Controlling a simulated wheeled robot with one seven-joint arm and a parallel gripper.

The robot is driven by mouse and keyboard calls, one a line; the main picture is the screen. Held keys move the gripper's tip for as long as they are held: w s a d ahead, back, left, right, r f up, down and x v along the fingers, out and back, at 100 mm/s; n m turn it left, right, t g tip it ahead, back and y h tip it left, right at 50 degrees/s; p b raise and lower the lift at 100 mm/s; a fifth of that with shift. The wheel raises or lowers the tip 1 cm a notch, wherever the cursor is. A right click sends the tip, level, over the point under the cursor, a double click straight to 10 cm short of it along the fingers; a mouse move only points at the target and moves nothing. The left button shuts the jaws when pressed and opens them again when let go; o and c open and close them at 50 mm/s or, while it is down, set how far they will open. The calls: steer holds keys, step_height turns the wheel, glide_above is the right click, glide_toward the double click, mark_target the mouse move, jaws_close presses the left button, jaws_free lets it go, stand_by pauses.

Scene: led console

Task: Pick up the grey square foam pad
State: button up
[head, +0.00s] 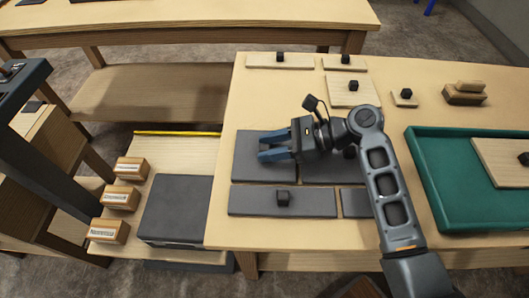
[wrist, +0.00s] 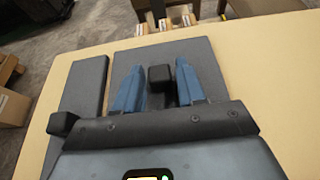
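A grey square foam pad (head: 252,168) lies flat on the light wood table, under the fingers of my gripper (head: 272,146). In the wrist view the pad (wrist: 195,52) spreads below and around the fingertips. A black knob (wrist: 160,76) on it stands between the two blue fingers. My gripper (wrist: 158,66) is open, with one finger on each side of the knob and a narrow gap visible. In the head view the gripper and arm hide the knob and part of the pad.
A long grey pad with a knob (head: 245,201) lies in front; other grey pads are partly behind my arm. A green tray (head: 440,214) is at right. Wooden knobbed boards (head: 279,62) lie at the back. A dark slab (head: 172,210) and small boxes (head: 120,197) are lower left.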

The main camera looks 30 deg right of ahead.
jaws_close()
steer(key=shift+r, duration=0.15)
